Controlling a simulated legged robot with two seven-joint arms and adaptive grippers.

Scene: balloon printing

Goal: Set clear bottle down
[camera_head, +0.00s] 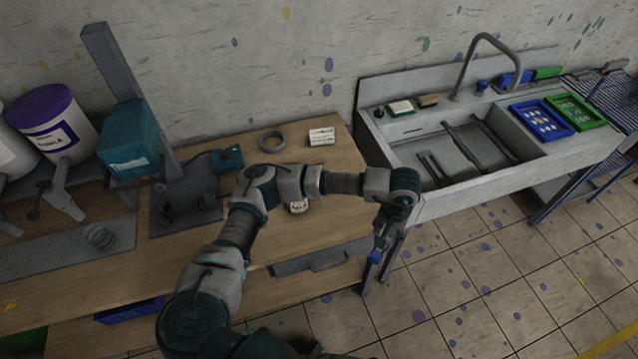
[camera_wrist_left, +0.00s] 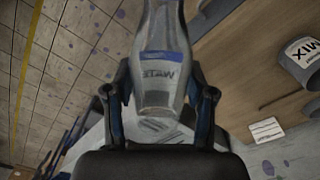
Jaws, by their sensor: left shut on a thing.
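The clear bottle (camera_wrist_left: 162,60) fills the middle of the left wrist view, with a blue band and a grey label whose lettering looks like WATER. My left gripper (camera_wrist_left: 160,98) is shut on it, with one dark finger on each side. In the head view my left gripper (camera_head: 381,246) hangs beyond the right front corner of the wooden table, above the tiled floor. A small blue patch shows at its fingers; most of the bottle is hidden or too small to make out there. My right gripper is not in view.
A metal sink (camera_head: 470,150) with blue (camera_head: 541,119) and green (camera_head: 574,111) trays stands to the right.

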